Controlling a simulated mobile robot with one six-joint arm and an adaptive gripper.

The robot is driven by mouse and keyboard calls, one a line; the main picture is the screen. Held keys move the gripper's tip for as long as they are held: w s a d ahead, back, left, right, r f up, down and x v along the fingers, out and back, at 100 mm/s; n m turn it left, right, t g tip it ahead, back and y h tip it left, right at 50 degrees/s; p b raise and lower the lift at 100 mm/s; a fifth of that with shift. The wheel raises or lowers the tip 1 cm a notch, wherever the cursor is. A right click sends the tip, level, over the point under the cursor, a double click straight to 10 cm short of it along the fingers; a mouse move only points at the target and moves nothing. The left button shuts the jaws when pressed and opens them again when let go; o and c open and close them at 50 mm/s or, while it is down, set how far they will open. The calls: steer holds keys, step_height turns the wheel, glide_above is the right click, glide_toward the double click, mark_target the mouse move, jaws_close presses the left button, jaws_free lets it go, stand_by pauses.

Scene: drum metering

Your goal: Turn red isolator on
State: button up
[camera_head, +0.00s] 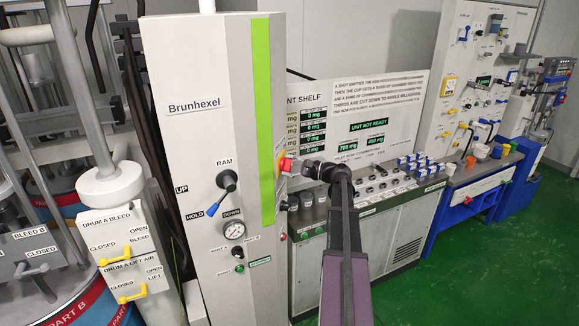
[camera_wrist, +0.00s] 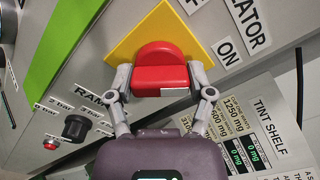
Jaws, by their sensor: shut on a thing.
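The red isolator (camera_wrist: 160,65) is a red rotary handle on a tilted yellow plate (camera_wrist: 122,38), set in the side of the Brunhexel cabinet. An "ON" label (camera_wrist: 226,47) is at the right of the plate in the wrist view. My gripper (camera_wrist: 161,79) has one finger at each side of the red handle and is shut on it. The handle's grip runs roughly across the wrist picture, at an angle to the plate's edges.
The Brunhexel cabinet (camera_head: 190,60) has a RAM lever (camera_head: 227,181) and a gauge (camera_head: 233,230) on its front. Behind my arm, the tint shelf display (camera_head: 369,126) reads "UNIT NOT READY". A bench with cups and controls (camera_head: 375,185) stands right. Green floor (camera_head: 520,250) is clear at right.

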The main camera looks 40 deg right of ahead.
steer(key=shift+m, duration=0.6)
steer(key=o, duration=1.1)
steer(key=v, duration=1.2)
